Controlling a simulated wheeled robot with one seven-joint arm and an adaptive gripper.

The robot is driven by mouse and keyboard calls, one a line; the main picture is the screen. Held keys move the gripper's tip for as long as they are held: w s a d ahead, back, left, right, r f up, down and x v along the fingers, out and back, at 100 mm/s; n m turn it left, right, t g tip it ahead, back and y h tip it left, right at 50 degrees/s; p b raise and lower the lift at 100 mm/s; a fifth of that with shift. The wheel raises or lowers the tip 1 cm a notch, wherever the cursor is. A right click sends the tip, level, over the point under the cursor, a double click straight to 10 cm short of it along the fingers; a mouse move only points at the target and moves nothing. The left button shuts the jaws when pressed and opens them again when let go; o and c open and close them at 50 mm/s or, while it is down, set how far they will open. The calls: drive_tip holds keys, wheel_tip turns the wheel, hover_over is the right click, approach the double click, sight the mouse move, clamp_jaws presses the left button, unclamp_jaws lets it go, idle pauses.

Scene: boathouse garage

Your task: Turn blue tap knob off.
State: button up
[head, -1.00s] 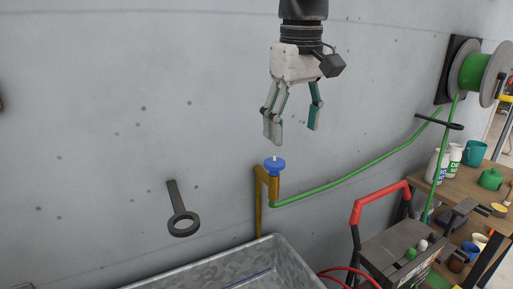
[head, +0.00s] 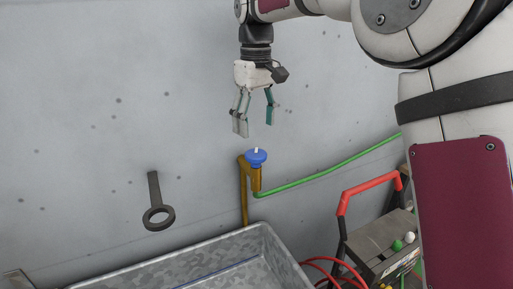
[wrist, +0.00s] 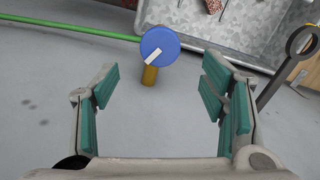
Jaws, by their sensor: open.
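The blue tap knob (head: 256,157) sits on top of a brass tap pipe (head: 244,190) against the grey wall. A white bar marks the knob's top. My gripper (head: 253,126) is open and empty, pointing down just above the knob, with a gap between them. In the wrist view the blue knob (wrist: 159,46) shows beyond the fingertips, between the two teal-padded fingers (wrist: 162,98) and somewhat left of the middle. Its white bar runs diagonally. The fingers do not touch the knob.
A green hose (head: 325,172) runs right from the tap along the wall. A galvanized trough (head: 175,268) stands below. A ring-ended tool (head: 158,212) is on the wall to the left. A red-handled cart (head: 370,187) stands to the right. The wall around the knob is clear.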

sight(256, 153)
wheel_tip(256, 153, down, 8)
drive_tip(key=shift+r+p, duration=0.15)
drive_tip(key=shift+p, duration=0.4)
drive_tip(key=c, duration=1.1)
